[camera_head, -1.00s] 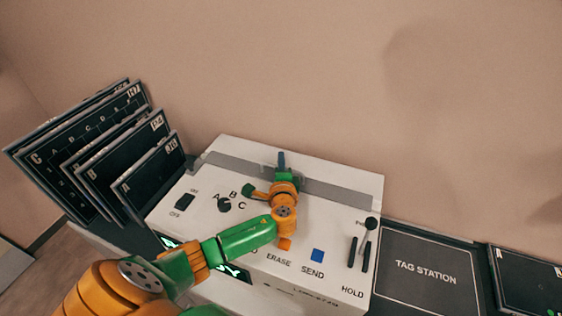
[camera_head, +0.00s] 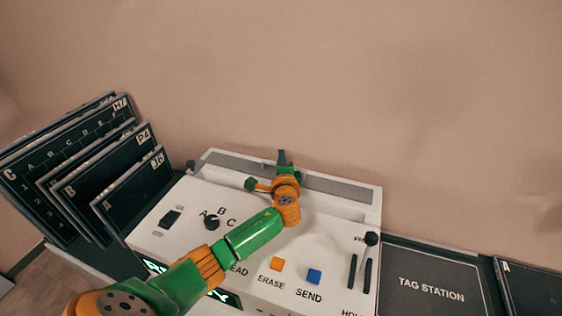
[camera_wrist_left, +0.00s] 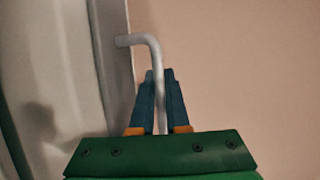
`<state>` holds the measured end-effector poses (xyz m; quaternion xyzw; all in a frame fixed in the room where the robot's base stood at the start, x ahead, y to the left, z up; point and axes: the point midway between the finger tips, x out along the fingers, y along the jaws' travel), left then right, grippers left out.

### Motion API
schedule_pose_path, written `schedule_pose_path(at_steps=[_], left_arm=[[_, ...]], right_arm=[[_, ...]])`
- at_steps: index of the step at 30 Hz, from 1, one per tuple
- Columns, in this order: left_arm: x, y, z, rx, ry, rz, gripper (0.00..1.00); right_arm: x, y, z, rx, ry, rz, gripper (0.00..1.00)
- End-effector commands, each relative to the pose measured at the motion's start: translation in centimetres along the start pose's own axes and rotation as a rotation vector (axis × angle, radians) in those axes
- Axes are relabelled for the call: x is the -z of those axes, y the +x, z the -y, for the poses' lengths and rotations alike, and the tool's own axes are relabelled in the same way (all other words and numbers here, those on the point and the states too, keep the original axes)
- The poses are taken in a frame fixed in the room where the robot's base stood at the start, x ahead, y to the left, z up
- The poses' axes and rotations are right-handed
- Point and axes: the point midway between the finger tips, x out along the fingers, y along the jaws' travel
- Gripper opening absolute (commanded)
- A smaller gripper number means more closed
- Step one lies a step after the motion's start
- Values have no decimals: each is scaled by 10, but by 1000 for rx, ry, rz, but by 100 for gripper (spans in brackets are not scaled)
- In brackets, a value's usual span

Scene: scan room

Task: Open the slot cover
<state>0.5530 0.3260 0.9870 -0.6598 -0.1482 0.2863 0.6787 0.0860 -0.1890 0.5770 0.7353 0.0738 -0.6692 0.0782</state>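The white machine (camera_head: 345,215) has a long grey slot cover (camera_head: 338,188) along its back edge. In the head view the cover seems raised or tilted back, but how far I cannot tell. My left gripper (camera_head: 283,156) is at the middle of the cover, hiding part of it. In the left wrist view a bent grey rod handle (camera_wrist_left: 150,44) comes off the grey cover edge (camera_wrist_left: 116,60). The fingers of my left gripper (camera_wrist_left: 160,76) are closed around the rod. My right gripper is not in view.
On the machine are a knob (camera_head: 211,222), an orange ERASE button (camera_head: 277,264), a blue SEND button (camera_head: 314,276) and a black lever (camera_head: 371,240). Several dark panels (camera_head: 135,195) stand at left. The TAG STATION pad (camera_head: 432,285) lies at right. The wall is close behind.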

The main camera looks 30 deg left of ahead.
Motion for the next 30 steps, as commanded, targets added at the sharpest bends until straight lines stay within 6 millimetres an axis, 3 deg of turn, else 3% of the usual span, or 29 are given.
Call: schedule_pose_path(at_steps=[11,24,30], left_arm=[[0,-2,0,1,0,-1,25],[1,-62,-1,0,-1,-3,25],[0,-71,0,0,0,-1,25]], right_arm=[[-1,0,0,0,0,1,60],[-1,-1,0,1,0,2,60],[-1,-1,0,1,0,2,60]])
